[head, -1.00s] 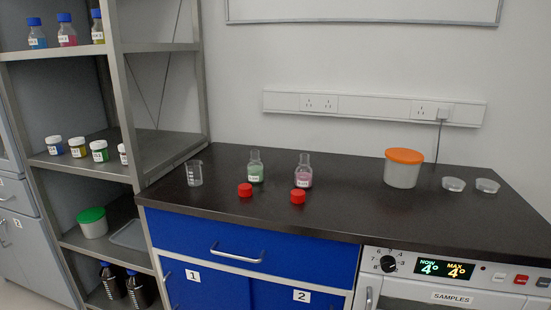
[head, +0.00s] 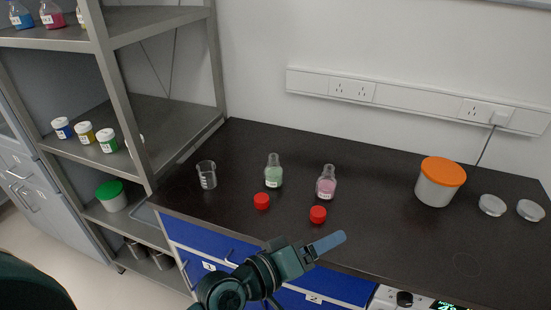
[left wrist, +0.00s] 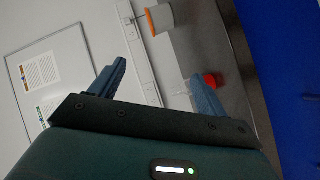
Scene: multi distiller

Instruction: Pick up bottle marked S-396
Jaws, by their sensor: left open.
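Two small open glass bottles with white labels stand upright on the dark counter in the head view. One holds green liquid (head: 273,172) and the other holds pink liquid (head: 326,184). Their labels are too small to read, so I cannot tell which is S-396. My left gripper (head: 327,243) is open and empty, in front of the bottles near the counter's front edge. In the left wrist view its two fingers (left wrist: 158,74) are spread apart. My right gripper is not in view.
Two red caps (head: 262,201) (head: 318,214) lie before the bottles. A beaker (head: 207,176) stands left, an orange-lidded tub (head: 439,184) and two clear dishes (head: 492,205) (head: 530,210) right. A metal shelf (head: 113,75) with bottles and jars borders the left. The counter between pink bottle and tub is clear.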

